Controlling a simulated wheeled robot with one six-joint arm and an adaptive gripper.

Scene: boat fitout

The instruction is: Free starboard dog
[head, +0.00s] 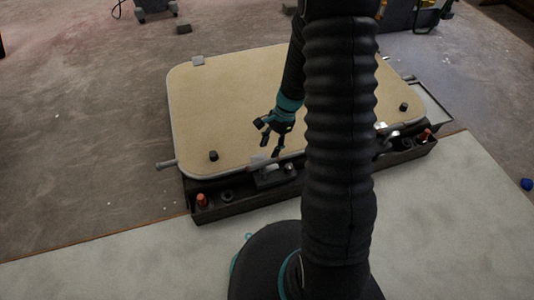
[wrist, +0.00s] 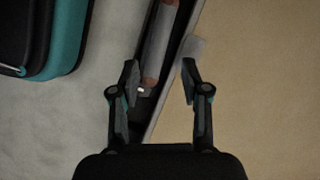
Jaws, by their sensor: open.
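A tan hatch panel (head: 235,95) with rounded corners and a pale rim lies flat; its surface fills the right of the wrist view (wrist: 265,90). My gripper (head: 269,147) is over the panel's near edge, fingers pointing down. It is open and empty in the wrist view (wrist: 161,70). Between and beyond its fingers lies a grey bar with a brown, rounded end (wrist: 151,82), beside the rim. A small grey tab (wrist: 193,47) sits on the rim by the right finger. A rod-like handle (head: 165,164) sticks out at the panel's left corner. I cannot tell which part is the starboard dog.
A dark trough (head: 240,208) runs along the near edge, with an orange-topped piece (head: 202,200) at its left and another (head: 426,135) at its right. Black knobs (head: 213,156) stand on the panel. My arm hides the panel's middle right.

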